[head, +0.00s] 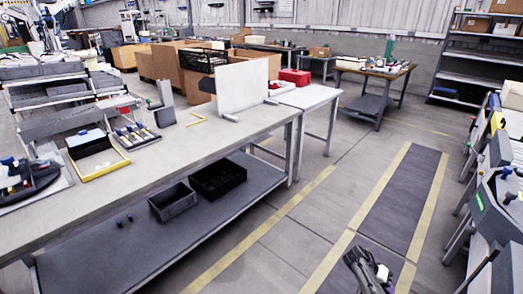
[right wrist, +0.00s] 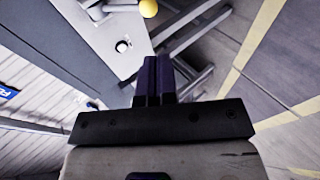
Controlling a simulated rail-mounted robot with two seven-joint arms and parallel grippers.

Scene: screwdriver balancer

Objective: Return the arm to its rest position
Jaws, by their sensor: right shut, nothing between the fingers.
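My right gripper (head: 366,268) is at the lower right of the head view, over the floor and clear of the workbench (head: 232,132). In the right wrist view its fingers (right wrist: 154,78) are together and hold nothing. My left gripper is not in the head view. No screwdriver can be made out with certainty.
A tray with a yellow edge (head: 100,166) stands on the workbench at the left. A white panel (head: 242,86) stands at its far end. Dark bins (head: 218,178) sit on the lower shelf. Open floor with a dark mat (head: 395,200) lies to the right.

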